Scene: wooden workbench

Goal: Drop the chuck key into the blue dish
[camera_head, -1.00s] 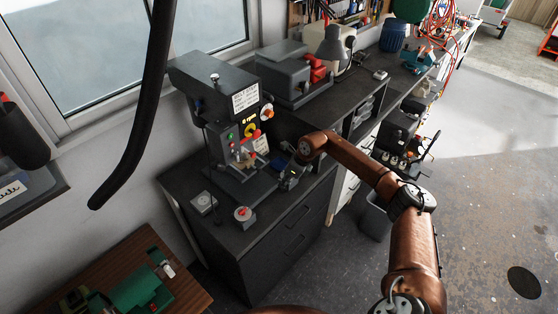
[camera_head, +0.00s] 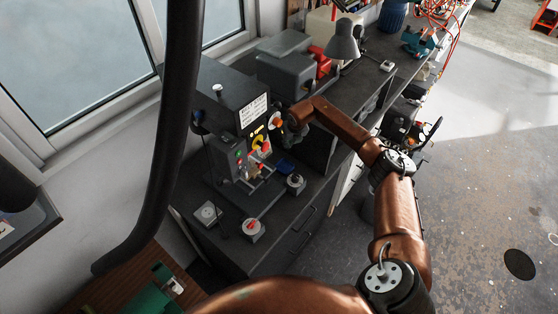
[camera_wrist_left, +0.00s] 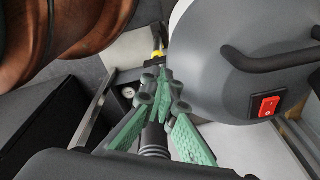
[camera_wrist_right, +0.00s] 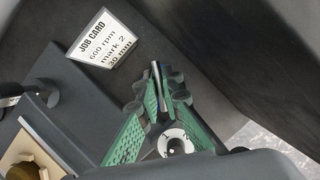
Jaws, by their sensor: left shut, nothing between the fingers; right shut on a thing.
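My right gripper (camera_wrist_right: 160,95) is shut on the chuck key (camera_wrist_right: 157,74), whose thin metal rod sticks out past the green fingertips in the right wrist view. In the head view, the right gripper (camera_head: 287,128) is held beside the grey drill press (camera_head: 238,110), and its fingers and the key are hard to make out. The small blue dish (camera_head: 285,167) sits on the dark bench top, lower in the picture than the right gripper. My left gripper (camera_wrist_left: 162,82) is shut and empty in the left wrist view, near a grey rounded machine housing.
A round knob box (camera_head: 296,184) stands beside the dish. A red-topped dial (camera_head: 253,230) and a small grey box (camera_head: 208,213) are near the bench's front. A job card (camera_wrist_right: 101,40) shows in the right wrist view. A lamp (camera_head: 342,42) stands further back.

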